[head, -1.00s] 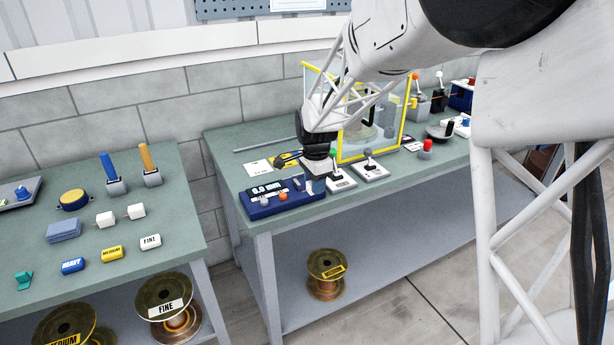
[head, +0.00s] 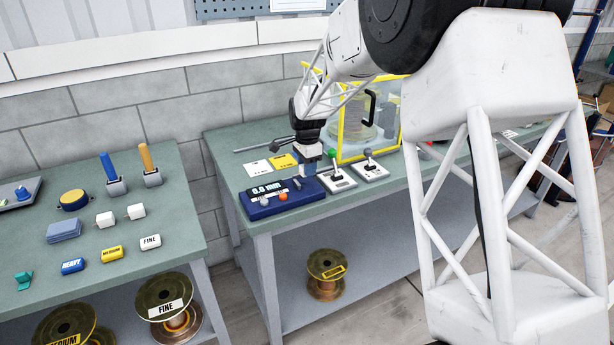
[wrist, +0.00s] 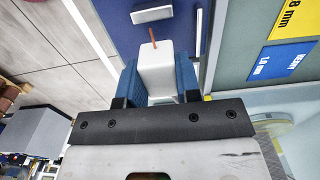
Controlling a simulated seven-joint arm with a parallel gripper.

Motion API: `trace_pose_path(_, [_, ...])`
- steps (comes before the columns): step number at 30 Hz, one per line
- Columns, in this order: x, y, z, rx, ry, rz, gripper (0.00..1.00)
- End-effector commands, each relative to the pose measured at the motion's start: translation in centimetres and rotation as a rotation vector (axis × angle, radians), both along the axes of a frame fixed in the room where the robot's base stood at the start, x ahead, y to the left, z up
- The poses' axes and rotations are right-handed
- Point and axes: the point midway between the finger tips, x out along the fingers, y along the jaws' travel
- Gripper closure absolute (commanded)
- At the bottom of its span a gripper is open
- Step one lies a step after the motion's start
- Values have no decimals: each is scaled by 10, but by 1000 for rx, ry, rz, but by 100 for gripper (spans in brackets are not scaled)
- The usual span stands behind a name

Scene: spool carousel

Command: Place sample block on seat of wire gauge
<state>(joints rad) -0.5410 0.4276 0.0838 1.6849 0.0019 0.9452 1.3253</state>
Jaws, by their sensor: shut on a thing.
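The sample block (wrist: 160,72) is white with an orange wire sticking out of its end. My gripper (wrist: 158,82) is shut on it, with blue fingers on both sides. In the head view my gripper (head: 309,168) points down over the right end of the wire gauge; the block there is hardly discernible. The wire gauge (head: 285,208) is a blue box reading 0.0 mm, with an orange and a grey button. Its blue top (wrist: 125,22) also shows in the wrist view, beyond the block, with small grey plates. I cannot tell whether the block touches the gauge.
White and yellow cards (head: 282,162) lie behind the gauge. The left table (head: 165,240) holds two more white blocks (head: 105,218) and labelled pieces.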

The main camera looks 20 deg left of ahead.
Motion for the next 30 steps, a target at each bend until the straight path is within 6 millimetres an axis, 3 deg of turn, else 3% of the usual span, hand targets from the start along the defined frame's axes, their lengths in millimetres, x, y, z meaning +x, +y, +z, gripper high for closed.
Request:
trace_pose_path(11, [1,1,-1,0,0,0,92])
trace_pose_path(22, [1,1,-31,0,0,0,92])
trace_pose_path(30, [1,1,-35,0,0,0,92])
